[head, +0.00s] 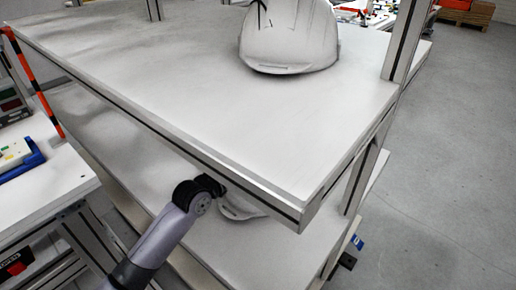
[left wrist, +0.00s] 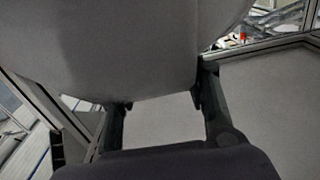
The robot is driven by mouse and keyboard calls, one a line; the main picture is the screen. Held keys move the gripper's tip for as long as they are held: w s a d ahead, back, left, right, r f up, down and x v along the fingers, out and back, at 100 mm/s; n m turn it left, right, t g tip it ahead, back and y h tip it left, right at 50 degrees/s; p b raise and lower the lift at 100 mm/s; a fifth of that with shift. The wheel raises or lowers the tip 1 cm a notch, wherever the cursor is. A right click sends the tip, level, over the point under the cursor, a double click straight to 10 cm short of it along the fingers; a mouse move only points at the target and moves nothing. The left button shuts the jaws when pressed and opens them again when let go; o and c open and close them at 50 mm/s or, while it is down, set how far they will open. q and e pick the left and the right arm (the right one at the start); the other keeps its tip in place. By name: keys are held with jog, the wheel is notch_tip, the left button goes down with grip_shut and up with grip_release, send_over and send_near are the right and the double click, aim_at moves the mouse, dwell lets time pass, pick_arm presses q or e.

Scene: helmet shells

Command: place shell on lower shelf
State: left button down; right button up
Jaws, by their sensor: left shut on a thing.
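A white helmet shell (head: 240,206) shows in part beneath the front edge of the upper shelf (head: 200,90). My left gripper (head: 221,187) is shut on this shell, just over the lower shelf (head: 255,250). The upper shelf hides most of the shell, and I cannot tell whether it touches the lower shelf. In the left wrist view the shell (left wrist: 110,45) fills the upper left as a large grey surface, with the fingers of my left gripper (left wrist: 162,103) at its lower rim. My right gripper is not in view.
Another white helmet shell (head: 290,40) sits on the upper shelf at the back. A metal post (head: 403,40) stands at the upper shelf's right side. A side table (head: 45,190) with a blue-edged item (head: 22,160) is at the left.

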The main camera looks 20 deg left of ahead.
pick_arm(q)
jog(key=c, duration=0.9)
grip_release()
jog(key=p+v, duration=0.1)
jog(key=v, duration=0.6)
jog(key=shift+s, duration=0.15)
jog(key=shift+v, duration=2.35)
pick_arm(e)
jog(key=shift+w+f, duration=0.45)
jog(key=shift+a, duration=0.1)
